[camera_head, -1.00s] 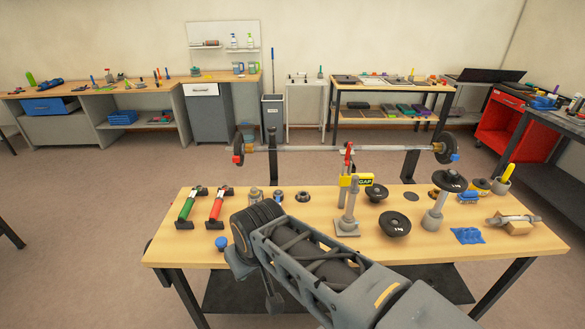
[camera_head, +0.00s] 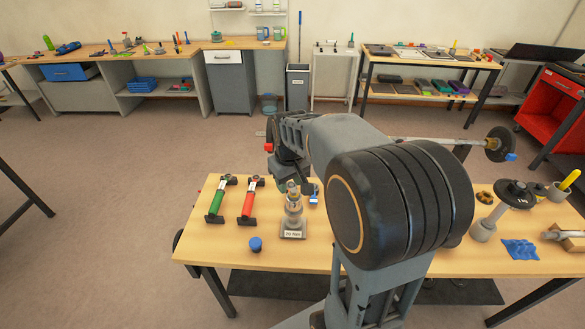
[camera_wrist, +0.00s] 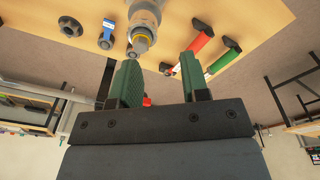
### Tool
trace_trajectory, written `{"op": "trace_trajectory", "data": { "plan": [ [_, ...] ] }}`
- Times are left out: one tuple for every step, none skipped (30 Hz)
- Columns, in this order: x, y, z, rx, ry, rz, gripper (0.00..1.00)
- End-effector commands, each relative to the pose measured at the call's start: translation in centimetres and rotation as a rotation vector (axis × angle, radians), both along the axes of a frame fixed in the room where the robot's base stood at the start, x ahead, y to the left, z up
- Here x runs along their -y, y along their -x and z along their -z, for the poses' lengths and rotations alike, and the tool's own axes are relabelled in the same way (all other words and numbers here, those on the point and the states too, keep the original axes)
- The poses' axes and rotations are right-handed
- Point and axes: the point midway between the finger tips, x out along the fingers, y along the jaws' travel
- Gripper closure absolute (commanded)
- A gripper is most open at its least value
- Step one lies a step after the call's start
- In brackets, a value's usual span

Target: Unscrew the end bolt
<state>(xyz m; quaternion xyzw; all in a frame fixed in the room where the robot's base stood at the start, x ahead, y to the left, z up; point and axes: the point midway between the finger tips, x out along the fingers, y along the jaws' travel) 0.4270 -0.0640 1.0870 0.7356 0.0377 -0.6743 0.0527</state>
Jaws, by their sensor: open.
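I cannot surely tell which part is the end bolt. A grey stepped post on a labelled base (camera_head: 293,222) stands upright near the table's front left. In the wrist view, a grey cylindrical fitting with a yellowish ring (camera_wrist: 143,25) shows just beyond the fingertips. My gripper (camera_wrist: 160,70) is open, its two green fingers apart with nothing between them. In the head view it hangs close above the post, mostly hidden by my arm. A barbell behind the table has a black plate and blue end (camera_head: 502,145) at right; its middle is hidden.
A green-handled tool (camera_head: 216,199) and a red-handled tool (camera_head: 249,201) lie left of the post, with a blue knob (camera_head: 256,244) in front. My arm hides the table's middle.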

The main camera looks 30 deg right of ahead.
Motion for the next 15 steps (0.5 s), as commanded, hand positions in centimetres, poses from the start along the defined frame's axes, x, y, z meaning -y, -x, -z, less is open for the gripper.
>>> {"op": "trace_trajectory", "data": {
  "plan": [
    [0.9,-1.0,0.2,-0.026,-0.003,-0.004,0.58],
    [1.3,-1.5,0.5,-0.036,-0.005,-0.009,0.58],
    [1.8,-2.0,0.8,-0.049,-0.006,-0.016,0.58],
    [2.1,-2.4,1.0,-0.059,-0.008,-0.021,0.58],
    [2.3,-2.7,1.2,-0.065,-0.010,-0.025,0.58],
    [2.6,-3.0,1.5,-0.074,-0.011,-0.030,0.58],
    [2.7,-3.2,1.7,-0.078,-0.011,-0.034,0.58],
    [2.9,-3.3,2.0,-0.082,-0.013,-0.036,0.58],
    [3.0,-3.5,2.4,-0.085,-0.013,-0.039,0.58],
    [3.0,-3.6,2.7,-0.088,-0.014,-0.040,0.58],
    [3.1,-3.6,3.1,-0.089,-0.014,-0.041,0.58],
    [3.1,-3.7,3.7,-0.090,-0.014,-0.042,0.58],
    [3.0,-3.7,4.1,-0.090,-0.014,-0.043,0.58],
    [3.0,-3.7,4.7,-0.090,-0.014,-0.044,0.58],
    [3.0,-3.6,5.4,-0.090,-0.014,-0.044,0.58]
  ]
}}
